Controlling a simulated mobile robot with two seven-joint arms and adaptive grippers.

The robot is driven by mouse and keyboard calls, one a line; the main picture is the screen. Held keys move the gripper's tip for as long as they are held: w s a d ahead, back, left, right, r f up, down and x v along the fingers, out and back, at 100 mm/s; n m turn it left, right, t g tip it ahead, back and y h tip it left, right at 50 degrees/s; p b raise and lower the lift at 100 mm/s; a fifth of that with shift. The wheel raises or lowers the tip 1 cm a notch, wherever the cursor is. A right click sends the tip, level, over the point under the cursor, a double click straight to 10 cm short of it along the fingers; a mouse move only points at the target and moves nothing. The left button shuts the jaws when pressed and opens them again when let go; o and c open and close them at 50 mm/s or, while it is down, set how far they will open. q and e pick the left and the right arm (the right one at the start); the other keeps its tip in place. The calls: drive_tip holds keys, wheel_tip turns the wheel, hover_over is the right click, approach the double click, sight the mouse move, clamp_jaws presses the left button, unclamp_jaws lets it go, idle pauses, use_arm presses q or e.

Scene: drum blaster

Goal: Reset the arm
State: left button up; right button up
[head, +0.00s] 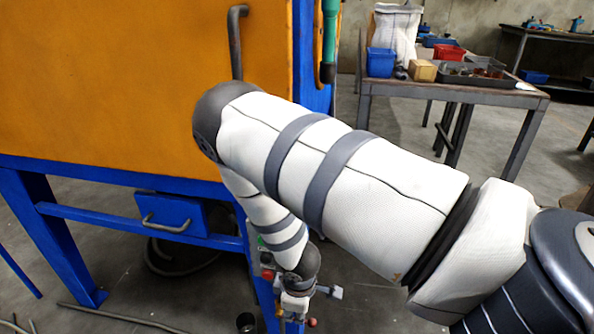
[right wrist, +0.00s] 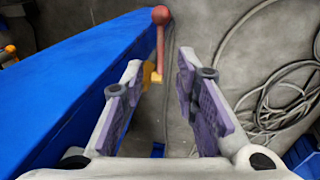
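My right arm (head: 340,170) reaches across the head view and bends down beside the blue frame of the orange machine (head: 120,80). My right gripper (head: 295,305) is low at the bottom of the head view, partly hidden and small. In the right wrist view its two purple-padded fingers (right wrist: 160,92) are spread apart with nothing between the pads. A red lever with a ball end (right wrist: 160,30) stands just beyond the fingertips, near a blue beam (right wrist: 80,75), apart from the pads. My left gripper is not in view.
A red button (head: 267,273) is on the blue frame close to my right forearm. A blue drawer (head: 168,215) is under the machine. A table (head: 450,92) with bins stands at the back right. Coiled cable (right wrist: 280,105) lies on the floor.

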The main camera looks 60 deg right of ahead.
drive_tip(key=v, duration=0.3)
drive_tip(key=shift+r, duration=0.15)
drive_tip(key=shift+s, duration=0.15)
drive_tip(key=s+a+f+m+g+y, duration=0.15)
drive_tip(key=s+a, duration=0.25)
drive_tip(key=s, duration=0.7)
drive_tip(key=s+a+f+m+g, duration=0.1)
drive_tip(key=s+a+g, duration=0.3)
drive_tip(key=s, duration=0.8)
drive_tip(key=s+a+f+m+g, duration=0.15)
drive_tip(key=s+a, duration=0.35)
drive_tip(key=s, duration=0.6)
drive_tip(key=s+a+r+g+p, duration=0.1)
drive_tip(key=s+r+p, duration=0.1)
drive_tip(key=s+r, duration=0.2)
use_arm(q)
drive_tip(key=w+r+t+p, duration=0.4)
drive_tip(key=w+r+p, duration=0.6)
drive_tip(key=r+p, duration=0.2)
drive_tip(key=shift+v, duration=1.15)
use_arm(e)
drive_tip(key=w+r+t, duration=0.4)
drive_tip(key=w+r, duration=0.6)
drive_tip(key=r, duration=0.2)
drive_tip(key=shift+w+m, duration=0.25)
drive_tip(key=shift+m, duration=0.15)
